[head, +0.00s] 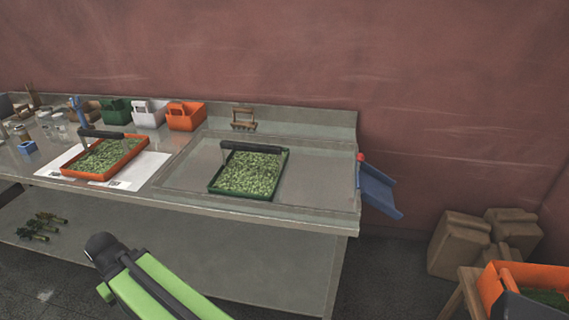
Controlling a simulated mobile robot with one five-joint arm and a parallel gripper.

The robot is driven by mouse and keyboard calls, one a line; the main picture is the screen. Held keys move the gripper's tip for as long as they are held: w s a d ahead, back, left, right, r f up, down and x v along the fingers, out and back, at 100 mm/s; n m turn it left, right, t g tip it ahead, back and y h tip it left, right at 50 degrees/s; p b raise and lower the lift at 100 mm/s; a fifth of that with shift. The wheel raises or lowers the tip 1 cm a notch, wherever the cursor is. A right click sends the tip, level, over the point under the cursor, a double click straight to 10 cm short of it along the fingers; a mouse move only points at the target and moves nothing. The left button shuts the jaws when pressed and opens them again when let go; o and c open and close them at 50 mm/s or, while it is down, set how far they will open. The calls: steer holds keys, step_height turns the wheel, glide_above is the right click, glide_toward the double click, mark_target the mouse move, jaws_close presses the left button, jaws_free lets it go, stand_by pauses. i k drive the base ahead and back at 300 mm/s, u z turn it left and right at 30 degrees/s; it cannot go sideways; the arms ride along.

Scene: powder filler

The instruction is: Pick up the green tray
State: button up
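The green tray (240,195) sits on the sunken metal top at the right part of the workbench. It is full of green granules, and a black handle spans its far side. My green and black arm shows at the bottom left, in front of the bench and well apart from the tray. My gripper's fingers do not show.
An orange tray (66,171) with similar granules and a black handle stands on white sheets to the left. Green, white (149,115) and orange (185,117) bins line the back. A blue chute (380,190) hangs off the bench's right end. Bare metal surrounds the green tray.

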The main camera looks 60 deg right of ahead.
mark_target(255, 172)
steer(key=z, duration=0.4)
steer(key=i, duration=1)
